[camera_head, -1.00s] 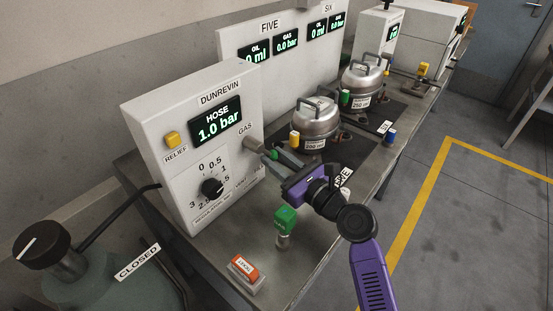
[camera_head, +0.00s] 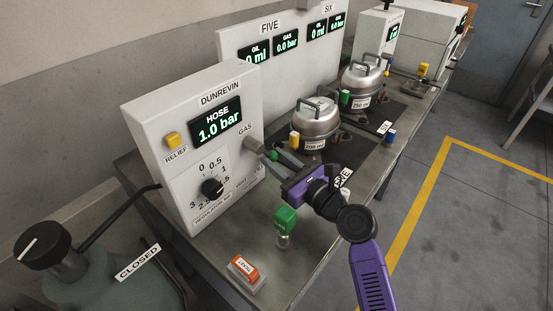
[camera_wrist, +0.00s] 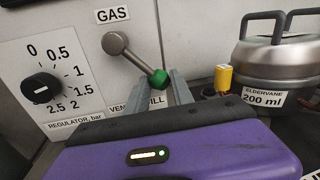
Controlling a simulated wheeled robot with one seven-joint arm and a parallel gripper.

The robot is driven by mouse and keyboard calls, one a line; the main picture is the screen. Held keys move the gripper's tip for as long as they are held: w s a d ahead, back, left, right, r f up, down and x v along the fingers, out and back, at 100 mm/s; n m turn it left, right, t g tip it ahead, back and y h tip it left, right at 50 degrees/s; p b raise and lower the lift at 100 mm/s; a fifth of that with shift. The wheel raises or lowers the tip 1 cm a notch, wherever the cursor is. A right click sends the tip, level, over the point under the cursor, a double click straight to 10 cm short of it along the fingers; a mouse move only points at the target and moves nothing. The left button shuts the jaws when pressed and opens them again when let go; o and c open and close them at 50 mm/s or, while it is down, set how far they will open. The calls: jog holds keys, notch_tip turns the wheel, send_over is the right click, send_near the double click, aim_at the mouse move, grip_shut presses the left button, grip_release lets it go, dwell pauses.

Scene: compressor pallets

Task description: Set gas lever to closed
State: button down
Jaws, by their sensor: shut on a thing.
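The gas lever (camera_wrist: 132,56) is a grey arm on a round pivot under the GAS label, on the front of the white Dunrevin box (camera_head: 150,128). It slants down to the right, toward the FILL label, and ends in a green tip (camera_wrist: 158,77). My gripper (camera_head: 273,157) is at the lever's end, with its grey fingers shut on the green tip. The fingers partly cover the VENT and FILL labels. The hose display (camera_head: 216,121) reads 1.0 bar.
A regulator knob (camera_head: 212,188) and a yellow relief button (camera_head: 172,139) are on the same box. A metal compressor (camera_head: 316,124) stands close behind my gripper. A green coupling (camera_head: 285,220) and a red-topped block (camera_head: 243,268) stand on the bench in front.

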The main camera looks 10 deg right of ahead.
jog(key=shift+p, duration=0.35)
jog(key=shift+s+a+m+p, duration=0.25)
jog(key=shift+m+p, duration=0.35)
jog(key=shift+p, duration=0.3)
jog(key=shift+f, duration=0.3)
jog(key=c, duration=1.1)
grip_release()
jog(key=v, duration=0.7)
jog(key=shift+s, duration=0.4)
jog(key=shift+d+r, duration=0.1)
jog(key=shift+c, duration=0.2)
